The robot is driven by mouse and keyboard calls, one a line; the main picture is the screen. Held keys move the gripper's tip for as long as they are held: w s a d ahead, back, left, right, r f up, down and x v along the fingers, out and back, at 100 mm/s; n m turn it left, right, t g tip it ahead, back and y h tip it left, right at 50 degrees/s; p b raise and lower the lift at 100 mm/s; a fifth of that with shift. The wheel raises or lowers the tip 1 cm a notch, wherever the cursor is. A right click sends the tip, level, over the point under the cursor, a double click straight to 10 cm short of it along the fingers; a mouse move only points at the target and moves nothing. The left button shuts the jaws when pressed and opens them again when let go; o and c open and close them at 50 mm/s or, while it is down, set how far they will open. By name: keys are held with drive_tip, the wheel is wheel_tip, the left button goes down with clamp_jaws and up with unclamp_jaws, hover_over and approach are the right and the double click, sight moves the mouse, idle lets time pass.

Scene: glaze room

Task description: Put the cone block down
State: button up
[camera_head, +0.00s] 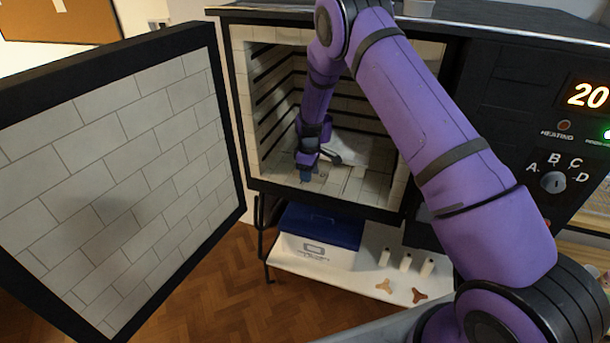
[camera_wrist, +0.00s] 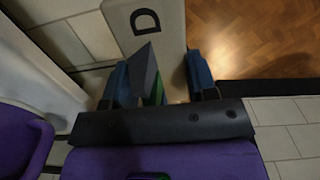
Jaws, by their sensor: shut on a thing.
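My gripper (camera_head: 306,174) reaches down inside the open kiln (camera_head: 240,110), close to its tiled floor near the front opening. In the wrist view, my gripper's blue fingers (camera_wrist: 158,78) stand on either side of the cone block (camera_wrist: 146,74). It shows as a dark grey pointed piece with a green part beside it. The gripper is shut on it. My gripper hides its lower part, and I cannot tell whether it touches the floor. In the head view the block is not clearly visible. A pale strip marked D (camera_wrist: 146,22) lies just beyond the fingers.
The kiln door (camera_head: 120,180) stands open at the left. The kiln's side walls are close around my arm. Below, a white shelf (camera_head: 345,275) holds a blue-lidded box (camera_head: 320,245), several pale posts (camera_head: 405,262) and small brown star-shaped pieces (camera_head: 419,296). A control panel (camera_head: 553,182) is at right.

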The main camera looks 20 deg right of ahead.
drive_tip(key=w, duration=0.3)
drive_tip(key=shift+a+f, duration=0.15)
drive_tip(key=shift+a, duration=0.15)
drive_tip(key=shift+f, duration=1.75)
drive_tip(key=o, duration=1)
drive_tip(key=shift+f, duration=0.15)
drive_tip(key=shift+o, duration=0.2)
drive_tip(key=shift+r, duration=3.95)
